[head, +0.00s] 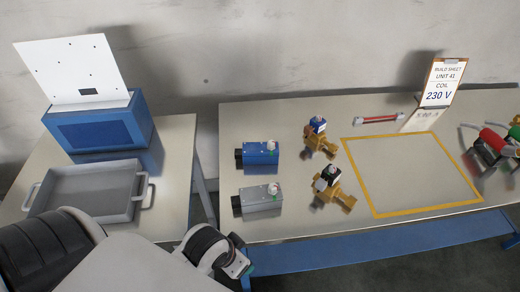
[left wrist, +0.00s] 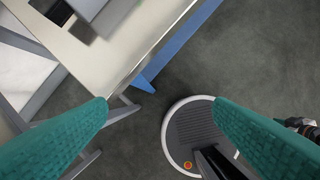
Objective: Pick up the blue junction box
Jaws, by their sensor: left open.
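A small blue box (head: 261,153) with a black end and a pale fitting on top lies at the left side of the right-hand table; I take it as the blue junction box. My left gripper (head: 244,268) is low in the head view, below the table's front edge and apart from the box. In the left wrist view its two teal fingers (left wrist: 160,105) are spread with nothing between them. The blue box is not in the left wrist view. My right gripper is not in view.
A similar grey box (head: 261,199) lies just in front of the blue one. Brass valves (head: 320,145) stand to the right, beside a yellow-outlined area (head: 400,215). The left table holds a grey tray (head: 90,209) and a large blue cabinet (head: 100,130). A gap separates the tables.

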